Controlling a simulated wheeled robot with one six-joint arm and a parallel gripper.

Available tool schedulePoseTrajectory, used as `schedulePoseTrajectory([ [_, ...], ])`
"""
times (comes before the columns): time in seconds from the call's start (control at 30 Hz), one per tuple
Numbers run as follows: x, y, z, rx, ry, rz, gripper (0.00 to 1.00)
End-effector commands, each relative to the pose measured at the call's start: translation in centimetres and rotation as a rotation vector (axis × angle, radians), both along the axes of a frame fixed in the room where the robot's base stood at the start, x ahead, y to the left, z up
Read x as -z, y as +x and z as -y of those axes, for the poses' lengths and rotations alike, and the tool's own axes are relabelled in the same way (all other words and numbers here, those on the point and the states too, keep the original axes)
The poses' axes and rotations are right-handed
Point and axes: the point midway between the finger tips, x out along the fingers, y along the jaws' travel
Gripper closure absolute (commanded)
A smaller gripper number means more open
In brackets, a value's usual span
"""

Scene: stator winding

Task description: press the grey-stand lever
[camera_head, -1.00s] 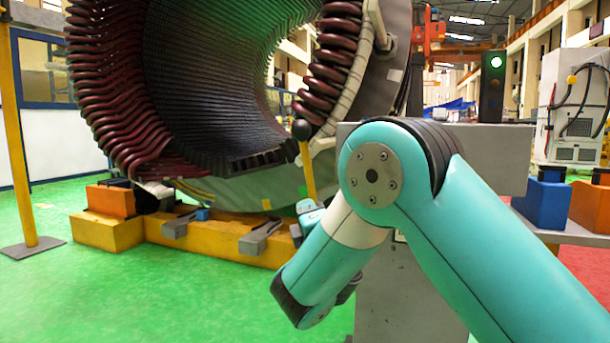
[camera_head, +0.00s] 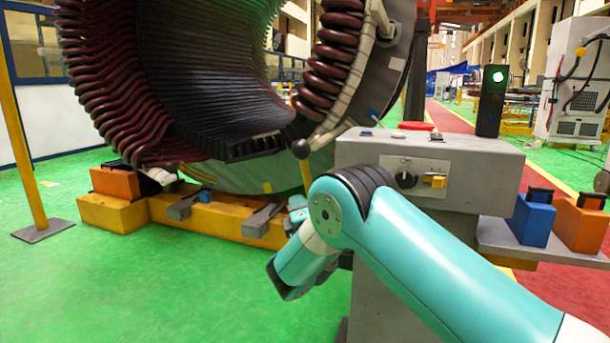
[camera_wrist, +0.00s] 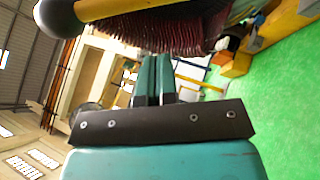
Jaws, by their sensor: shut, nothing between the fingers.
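The grey stand (camera_head: 480,165) stands right of centre in the head view, partly hidden by my arm. Its lever (camera_head: 306,176), a yellow rod with a black ball knob (camera_head: 301,149), stands nearly upright at the stand's left side; its lower end is hidden behind my arm. In the wrist view the knob (camera_wrist: 57,17) and the yellow rod (camera_wrist: 112,7) lie close across the top left. My gripper (camera_wrist: 154,60) is shut and empty, its fingers below the rod in that picture. I cannot tell if they touch it. In the head view the fingers are mostly hidden.
The large stator (camera_head: 200,90) with red coils sits behind, on a yellow base (camera_head: 220,222). The stand carries a dark knob, a yellow switch (camera_head: 434,182), a red button (camera_head: 415,126) and a green-lit signal box (camera_head: 491,100). Blue (camera_head: 533,218) and orange bins are right.

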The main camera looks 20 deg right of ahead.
Motion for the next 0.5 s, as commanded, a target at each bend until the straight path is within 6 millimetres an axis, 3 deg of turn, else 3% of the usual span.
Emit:
schedulePoseTrajectory([
  [0.03,-0.82,0.18,0.00,0.000,0.000,-0.001,1.00],
  [0.5,-1.10,0.90,0.17,0.000,-0.001,-0.002,1.00],
])
